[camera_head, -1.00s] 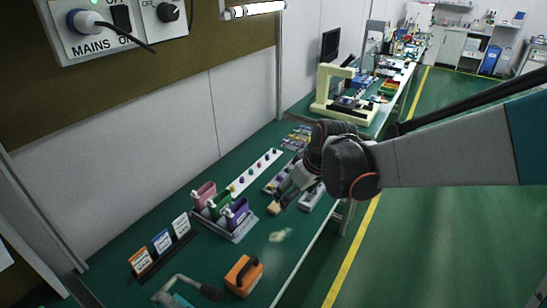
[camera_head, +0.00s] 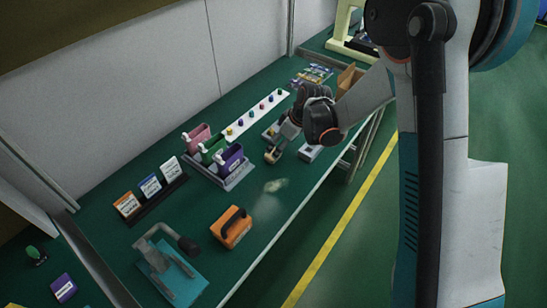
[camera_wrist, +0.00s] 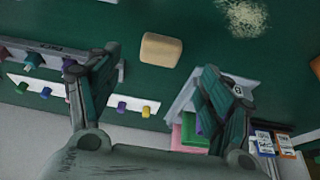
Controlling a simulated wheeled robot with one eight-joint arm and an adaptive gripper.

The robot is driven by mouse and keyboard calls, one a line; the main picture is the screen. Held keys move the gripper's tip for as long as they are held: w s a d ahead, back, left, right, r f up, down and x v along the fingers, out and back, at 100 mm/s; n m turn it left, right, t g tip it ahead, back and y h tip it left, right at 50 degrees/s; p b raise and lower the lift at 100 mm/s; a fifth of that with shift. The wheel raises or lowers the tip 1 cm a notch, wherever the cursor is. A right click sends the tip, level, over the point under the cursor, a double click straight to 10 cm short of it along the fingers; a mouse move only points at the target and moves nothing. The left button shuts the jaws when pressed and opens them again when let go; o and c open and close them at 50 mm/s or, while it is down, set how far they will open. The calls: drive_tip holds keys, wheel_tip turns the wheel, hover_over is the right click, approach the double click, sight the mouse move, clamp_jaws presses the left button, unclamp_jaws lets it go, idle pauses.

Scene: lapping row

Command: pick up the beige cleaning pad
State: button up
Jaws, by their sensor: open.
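The beige cleaning pad (camera_wrist: 161,49) is a small rounded block lying on the green bench top. In the wrist view it is beyond and between my open fingertips, with bench visible around it. My gripper (camera_wrist: 160,62) is open and empty. In the head view my gripper (camera_head: 284,138) points down close above the pad (camera_head: 272,156), which it partly hides. The gap in height between them is hard to judge.
A grey tray with pink, green and purple bottles (camera_head: 231,155) stands nearby. A white strip with coloured knobs (camera_head: 256,114) lies behind. A pale powdery patch (camera_head: 275,185), an orange handled block (camera_head: 231,226) and label cards (camera_head: 150,186) are nearer.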

drive_tip(key=b+x, duration=0.3)
drive_tip(key=x, duration=0.4)
drive_tip(key=shift+w+a+f, duration=0.1)
drive_tip(key=shift+a+f, duration=0.05)
drive_tip(key=shift+a, duration=0.1)
drive_tip(key=c, duration=1.1)
